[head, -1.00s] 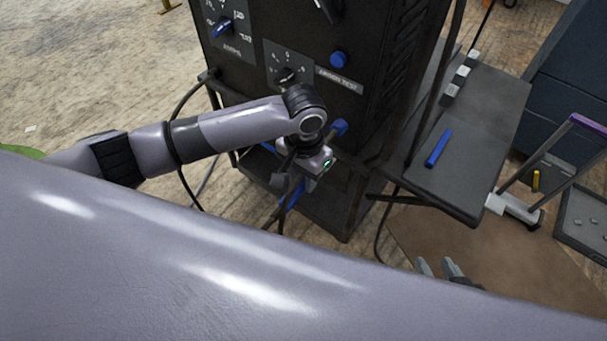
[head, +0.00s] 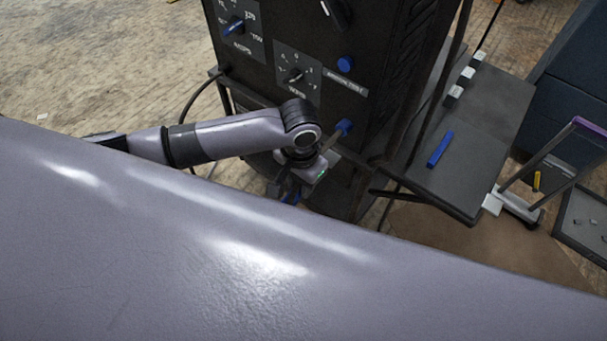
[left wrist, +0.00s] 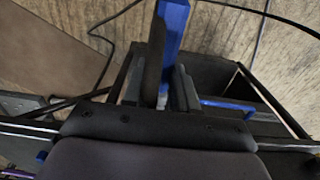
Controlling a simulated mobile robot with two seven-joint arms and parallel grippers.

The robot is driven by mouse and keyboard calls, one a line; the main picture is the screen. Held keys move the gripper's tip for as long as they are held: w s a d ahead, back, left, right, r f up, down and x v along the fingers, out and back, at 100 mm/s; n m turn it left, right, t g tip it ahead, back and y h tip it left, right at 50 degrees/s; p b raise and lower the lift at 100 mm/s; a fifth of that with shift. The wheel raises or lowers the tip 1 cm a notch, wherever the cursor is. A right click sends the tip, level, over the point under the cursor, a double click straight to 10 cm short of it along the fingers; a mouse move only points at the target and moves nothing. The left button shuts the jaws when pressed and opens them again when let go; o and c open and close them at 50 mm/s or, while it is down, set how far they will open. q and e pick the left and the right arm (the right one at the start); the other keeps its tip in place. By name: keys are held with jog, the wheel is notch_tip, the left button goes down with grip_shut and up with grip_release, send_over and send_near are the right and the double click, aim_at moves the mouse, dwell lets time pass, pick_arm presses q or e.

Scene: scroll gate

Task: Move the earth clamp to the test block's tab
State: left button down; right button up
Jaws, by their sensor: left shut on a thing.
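My left gripper (head: 288,188) is low in front of the black welding machine (head: 290,45). In the left wrist view its fingers (left wrist: 168,85) are shut on a blue and black piece that looks like the earth clamp (left wrist: 174,30). In the head view only a bit of blue shows at the gripper, and the rest is hidden behind the hand. A small pale piece (head: 492,204) at the near corner of the side shelf may be the test block's tab; I cannot tell for sure. The gripper is apart from it, to its left. My right gripper is not in view.
The dark side shelf (head: 490,120) holds a blue bar (head: 440,149) and several small pale blocks (head: 467,73). A trolley with a purple handle (head: 587,123) stands at right. Black cables hang by the machine.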

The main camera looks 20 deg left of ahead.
pick_arm(q)
jog(key=shift+s+a+p, duration=0.3)
jog(key=shift+s+p, duration=0.5)
jog(key=shift+s+a+p, duration=0.25)
jog(key=shift+s+p, duration=0.5)
jog(key=shift+p, duration=0.1)
jog(key=shift+s+a+p, duration=0.3)
jog(key=shift+s+p, duration=0.5)
jog(key=shift+r, duration=0.1)
